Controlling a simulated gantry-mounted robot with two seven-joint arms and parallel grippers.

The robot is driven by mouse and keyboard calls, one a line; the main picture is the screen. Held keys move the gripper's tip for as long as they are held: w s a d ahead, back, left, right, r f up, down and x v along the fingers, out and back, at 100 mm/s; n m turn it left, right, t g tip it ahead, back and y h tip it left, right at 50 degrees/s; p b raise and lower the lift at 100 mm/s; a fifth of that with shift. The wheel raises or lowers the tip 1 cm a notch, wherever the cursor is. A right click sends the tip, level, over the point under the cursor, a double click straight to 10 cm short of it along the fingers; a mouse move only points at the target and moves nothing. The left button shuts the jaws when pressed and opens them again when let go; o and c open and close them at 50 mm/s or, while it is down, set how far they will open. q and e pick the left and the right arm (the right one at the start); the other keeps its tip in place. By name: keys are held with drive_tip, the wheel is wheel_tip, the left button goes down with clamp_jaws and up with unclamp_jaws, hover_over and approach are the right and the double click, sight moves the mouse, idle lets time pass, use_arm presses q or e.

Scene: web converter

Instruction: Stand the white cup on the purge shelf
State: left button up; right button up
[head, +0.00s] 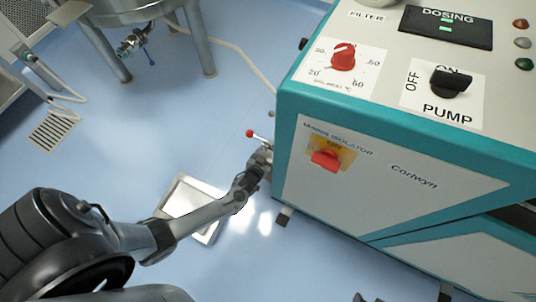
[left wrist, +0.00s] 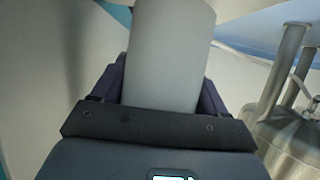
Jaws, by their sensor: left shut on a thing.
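The white cup (left wrist: 172,50) shows in the left wrist view as a plain pale cylinder between the dark fingers of my left gripper (left wrist: 160,88). The gripper is shut on it. In the head view my left arm reaches across to the machine's left side, and the left gripper end (head: 246,184) is small and dark there. I cannot make out the cup in the head view. A pale rectangular tray or shelf (head: 183,196) lies low under the forearm; I cannot tell whether it is the purge shelf. My right gripper is not clearly seen.
A teal and white machine (head: 345,205) fills the right, with a red isolator switch (head: 326,159) and a black pump knob (head: 450,82). A red-tipped lever (head: 250,133) sticks out at its left side. A steel vessel (left wrist: 292,140) stands beyond. The blue floor is mostly clear.

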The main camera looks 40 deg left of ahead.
use_arm(q)
drive_tip(key=shift+f+b, duration=0.55)
drive_tip(key=shift+f, duration=0.15)
drive_tip(key=o, duration=1.1)
drive_tip(key=shift+r, duration=0.1)
drive_tip(key=shift+c, duration=0.2)
